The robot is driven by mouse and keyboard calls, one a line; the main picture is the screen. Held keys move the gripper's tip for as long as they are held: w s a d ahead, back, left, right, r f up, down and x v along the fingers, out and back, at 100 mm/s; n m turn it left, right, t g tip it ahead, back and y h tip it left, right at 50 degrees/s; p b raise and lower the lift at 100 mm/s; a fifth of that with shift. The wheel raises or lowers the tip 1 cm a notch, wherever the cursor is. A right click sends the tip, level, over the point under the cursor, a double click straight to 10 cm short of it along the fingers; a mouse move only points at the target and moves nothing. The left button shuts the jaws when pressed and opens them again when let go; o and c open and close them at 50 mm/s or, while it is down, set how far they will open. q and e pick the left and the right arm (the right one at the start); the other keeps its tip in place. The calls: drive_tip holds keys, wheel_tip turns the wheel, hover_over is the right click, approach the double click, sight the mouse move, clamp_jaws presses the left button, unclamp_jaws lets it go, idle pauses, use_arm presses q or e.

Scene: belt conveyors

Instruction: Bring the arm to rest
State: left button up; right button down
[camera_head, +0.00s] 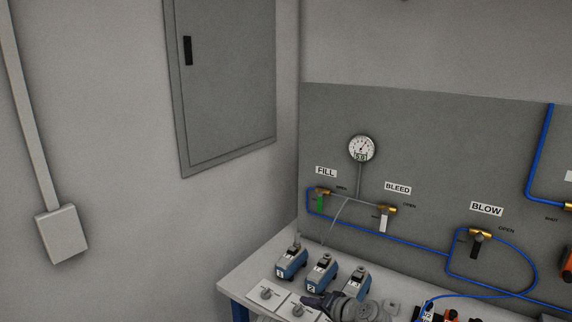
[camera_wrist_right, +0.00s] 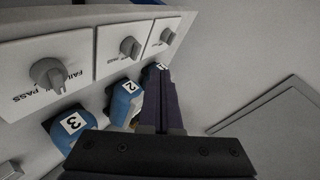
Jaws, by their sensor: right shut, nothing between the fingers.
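My right gripper (camera_head: 311,299) shows at the bottom of the head view, over the front of the bench, its dark fingers pointing left. In the right wrist view its fingers (camera_wrist_right: 160,78) lie together with nothing between them. Blue-and-grey units numbered 1 (camera_head: 292,264), 2 (camera_head: 322,271) and 3 (camera_head: 357,283) stand behind the gripper on the bench. My left gripper is not in view.
Pass/fail plates with grey knobs (camera_wrist_right: 130,47) line the bench (camera_head: 240,282). Behind stands a grey panel (camera_head: 430,130) with a gauge (camera_head: 362,148), valves marked FILL (camera_head: 320,198), BLEED (camera_head: 384,218) and BLOW (camera_head: 477,243), and blue tubing. A wall cabinet (camera_head: 228,80) hangs at the left.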

drive_tip(key=s+a+f+n+g+h, duration=0.2)
drive_tip(key=s+a+f+n+g, duration=0.3)
drive_tip(key=s+f, duration=0.25)
drive_tip(key=s+d+f+n+g+h, duration=0.1)
drive_tip(key=s+d+n+g+h, duration=0.1)
drive_tip(key=s, duration=0.3)
drive_tip(key=s+d+f+n+g+h, duration=0.1)
drive_tip(key=s+d+f+g+h, duration=0.1)
drive_tip(key=s+h, duration=0.3)
drive_tip(key=shift+s+d+n+g+p, duration=0.3)
drive_tip(key=shift+s+d+n+g, duration=0.1)
drive_tip(key=shift+s, duration=0.15)
